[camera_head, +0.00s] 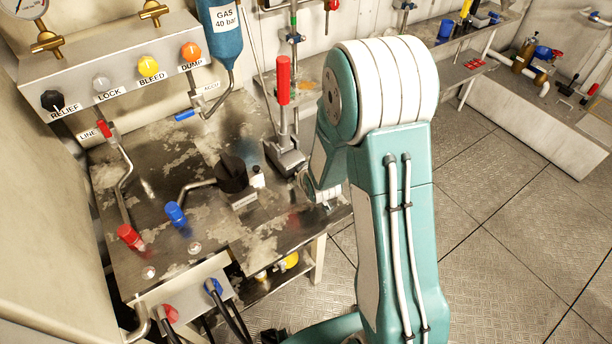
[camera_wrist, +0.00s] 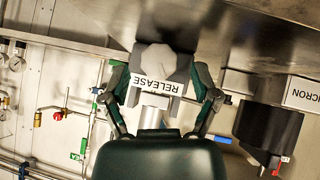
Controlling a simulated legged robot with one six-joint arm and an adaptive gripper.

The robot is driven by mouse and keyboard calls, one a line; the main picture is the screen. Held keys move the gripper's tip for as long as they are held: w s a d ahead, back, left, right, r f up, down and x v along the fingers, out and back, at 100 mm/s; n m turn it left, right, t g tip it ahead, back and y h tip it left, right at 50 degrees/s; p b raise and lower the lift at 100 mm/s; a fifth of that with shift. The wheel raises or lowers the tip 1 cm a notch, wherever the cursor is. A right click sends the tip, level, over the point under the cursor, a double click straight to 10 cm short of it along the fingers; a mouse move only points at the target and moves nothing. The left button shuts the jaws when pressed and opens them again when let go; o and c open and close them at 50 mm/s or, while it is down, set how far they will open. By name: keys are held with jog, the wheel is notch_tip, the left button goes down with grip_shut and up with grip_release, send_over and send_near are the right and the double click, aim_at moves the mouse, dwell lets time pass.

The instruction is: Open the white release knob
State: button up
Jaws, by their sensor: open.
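The white release knob (camera_wrist: 157,58) shows in the upper middle of the wrist view, in front of a grey block. A white label reading RELEASE (camera_wrist: 159,85) sits just below it in the picture. My gripper (camera_wrist: 160,80) is open, with one finger on each side of the knob and label. I cannot tell whether either finger touches the block. In the head view my gripper (camera_head: 324,192) is small and partly hidden by my arm, close to the right of the hand pump base (camera_head: 286,158). I cannot make out the release knob there.
The pump's upright red handle (camera_head: 283,80) stands by my arm. A black cylinder (camera_head: 232,174) is left of the pump; a dark cylinder (camera_wrist: 268,128) shows right in the wrist view.

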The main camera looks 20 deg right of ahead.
jog(key=v, duration=1)
jog(key=shift+s+r, duration=0.2)
jog(key=w+d+m+g+y, duration=0.1)
jog(key=w+d+m+y, duration=0.1)
jog(key=d+y, duration=0.2)
jog(key=shift+y, duration=0.3)
jog(key=x, duration=1.1)
jog(key=shift+s+d+f, duration=0.1)
jog(key=shift+s+f, duration=0.05)
jog(key=shift+f, duration=0.35)
grip_shut()
